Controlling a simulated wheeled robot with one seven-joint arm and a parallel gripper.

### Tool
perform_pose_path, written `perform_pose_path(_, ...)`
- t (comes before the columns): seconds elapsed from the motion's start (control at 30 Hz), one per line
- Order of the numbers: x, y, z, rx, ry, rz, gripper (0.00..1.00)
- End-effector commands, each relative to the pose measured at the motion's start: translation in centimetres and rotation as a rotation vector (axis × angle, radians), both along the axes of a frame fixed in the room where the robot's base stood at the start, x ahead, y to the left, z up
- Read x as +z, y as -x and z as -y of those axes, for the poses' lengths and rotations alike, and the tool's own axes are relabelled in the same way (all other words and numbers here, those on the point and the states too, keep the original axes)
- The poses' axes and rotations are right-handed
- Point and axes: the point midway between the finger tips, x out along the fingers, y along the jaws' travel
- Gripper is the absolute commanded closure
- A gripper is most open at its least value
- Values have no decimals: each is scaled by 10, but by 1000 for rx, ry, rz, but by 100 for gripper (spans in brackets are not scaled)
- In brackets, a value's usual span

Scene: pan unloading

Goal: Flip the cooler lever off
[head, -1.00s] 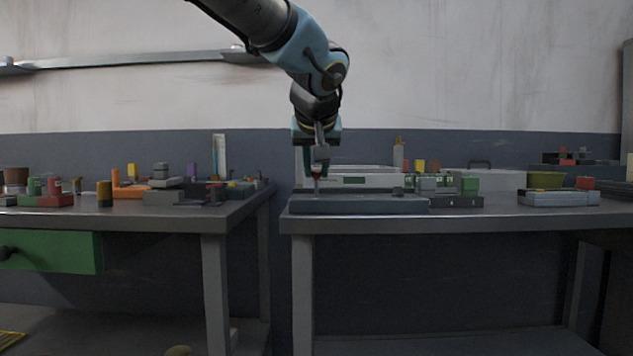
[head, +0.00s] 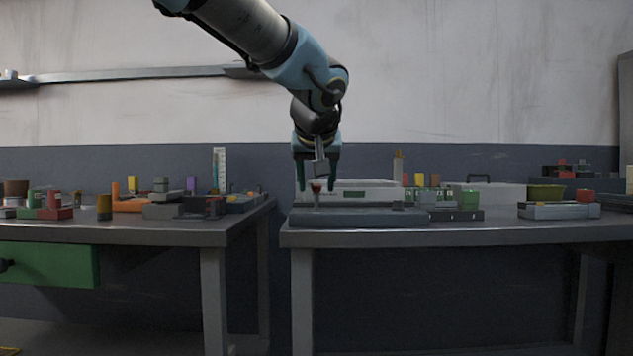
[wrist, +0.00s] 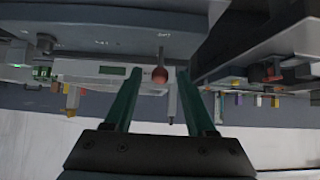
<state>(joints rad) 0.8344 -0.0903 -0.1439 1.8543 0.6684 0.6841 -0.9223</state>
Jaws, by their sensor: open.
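A lever with a red-brown knob (head: 316,187) stands upright on a low grey box (head: 365,218) near the left end of the right table. In the wrist view the same knob (wrist: 160,74) shows between my fingertips, with a gap to each side. My gripper (head: 318,184) points down over the lever, its two green fingers apart, one on each side of the knob. It is open and holds nothing. I cannot tell whether a finger touches the lever. No label readable here tells which device is the cooler.
A white box with a green display (head: 354,194) stands behind the lever. A dark box with green parts (head: 455,215) adjoins on the right. A grey tray (head: 558,211) lies farther right. The left table (head: 180,238) is crowded, with a gap between the tables.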

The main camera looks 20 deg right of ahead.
Motion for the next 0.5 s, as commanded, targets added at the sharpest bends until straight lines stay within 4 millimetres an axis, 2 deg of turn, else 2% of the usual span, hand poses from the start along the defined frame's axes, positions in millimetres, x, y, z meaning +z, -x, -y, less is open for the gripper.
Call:
perform_pose_path(0.17,6,6,-2,0,2,0,44)
perform_pose_path(0.5,47,50,-23,0,3,3,44)
